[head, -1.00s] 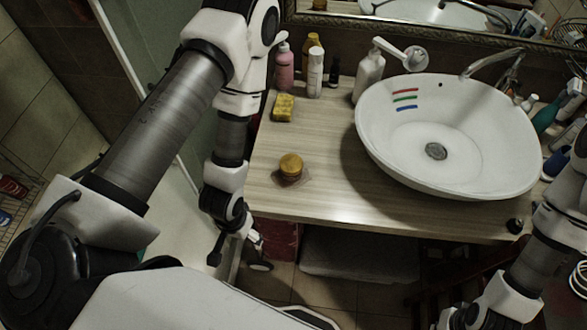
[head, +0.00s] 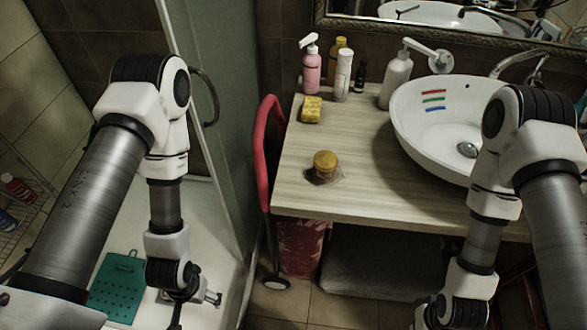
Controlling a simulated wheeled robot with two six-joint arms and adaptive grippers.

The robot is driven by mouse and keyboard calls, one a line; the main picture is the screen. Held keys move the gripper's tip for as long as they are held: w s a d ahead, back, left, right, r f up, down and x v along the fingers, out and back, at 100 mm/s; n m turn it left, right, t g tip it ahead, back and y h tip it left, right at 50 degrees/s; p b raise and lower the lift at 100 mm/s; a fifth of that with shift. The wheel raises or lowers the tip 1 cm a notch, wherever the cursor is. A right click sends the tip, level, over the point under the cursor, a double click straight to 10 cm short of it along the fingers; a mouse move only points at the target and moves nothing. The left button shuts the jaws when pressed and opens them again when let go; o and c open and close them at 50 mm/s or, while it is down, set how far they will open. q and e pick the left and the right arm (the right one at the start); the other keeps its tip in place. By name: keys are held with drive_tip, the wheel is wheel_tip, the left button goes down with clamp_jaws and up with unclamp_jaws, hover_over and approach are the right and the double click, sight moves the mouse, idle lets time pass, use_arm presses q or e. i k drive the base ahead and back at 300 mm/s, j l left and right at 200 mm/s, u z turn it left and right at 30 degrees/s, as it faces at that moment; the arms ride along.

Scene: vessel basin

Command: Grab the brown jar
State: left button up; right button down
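The brown jar (head: 325,166) is small and squat with a mustard-yellow lid. It stands upright on the wooden counter (head: 365,185), near its front left part, with nothing touching it. My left gripper (head: 195,305) is low at the left, in front of the shower area, away from the counter and jar. Its fingers look spread apart with nothing between them. My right gripper is at the bottom edge below the counter front, right of the jar. It is mostly cut off, so its fingers cannot be read.
A yellow sponge (head: 312,109) lies behind the jar. A pink bottle (head: 311,70), a white bottle (head: 343,76) and a soap dispenser (head: 397,78) stand at the back. A white basin (head: 425,130) is to the right. A red-framed cart (head: 262,150) stands left of the counter.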

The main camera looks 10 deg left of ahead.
sight(320, 175)
drive_tip(key=k, duration=0.4)
drive_tip(key=j+z, duration=0.1)
drive_tip(key=z, duration=0.35)
drive_tip(key=j+z, duration=0.1)
drive_tip(key=z, duration=0.3)
drive_tip(key=k+z, duration=0.1)
drive_tip(key=z, duration=0.35)
drive_tip(key=j+z, duration=0.1)
drive_tip(key=z, duration=0.35)
drive_tip(key=k+j, duration=0.2)
drive_tip(key=j+u, duration=0.05)
drive_tip(key=j, duration=0.05)
